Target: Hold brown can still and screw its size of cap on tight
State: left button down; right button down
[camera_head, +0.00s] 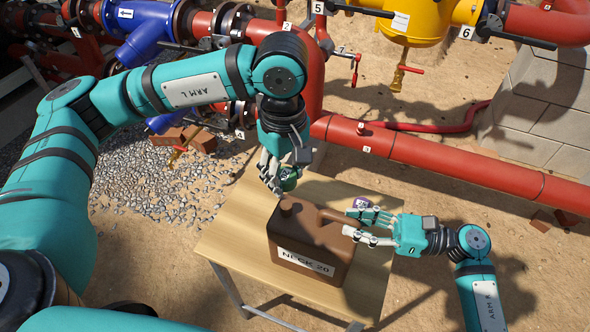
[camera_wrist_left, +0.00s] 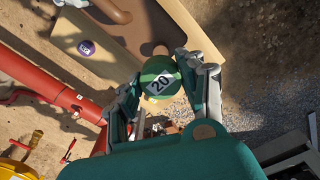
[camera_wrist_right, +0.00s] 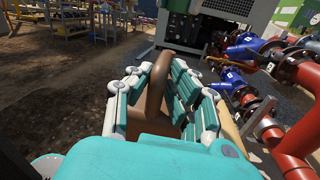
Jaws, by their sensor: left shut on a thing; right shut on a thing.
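The brown can (camera_head: 300,245) stands upright on a small table and carries a label reading NECK 20. Its neck (camera_head: 286,205) is bare at the can's left end. My right gripper (camera_head: 368,228) is shut on the can's handle (camera_head: 335,217); the handle also shows between the fingers in the right wrist view (camera_wrist_right: 155,85). My left gripper (camera_head: 274,178) is shut on a green cap (camera_head: 288,179). That cap shows its top marked 20 in the left wrist view (camera_wrist_left: 160,78). It is held apart from the neck, above the table's far side.
A purple cap (camera_head: 360,202) lies on the table (camera_head: 240,225) behind the can, also in the left wrist view (camera_wrist_left: 86,47). Red pipes (camera_head: 450,165) run behind the table. The table's left side is clear.

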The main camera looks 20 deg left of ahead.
aim_at(286, 205)
pick_arm(q)
jog(key=shift+f, duration=2.85)
jog(key=shift+s+f, duration=0.1)
jog(key=shift+f, duration=0.05)
jog(key=shift+f, duration=1)
jog(key=m, duration=0.4)
jog(key=shift+m, duration=0.3)
jog(key=m, duration=0.3)
jog(key=shift+f, duration=0.1)
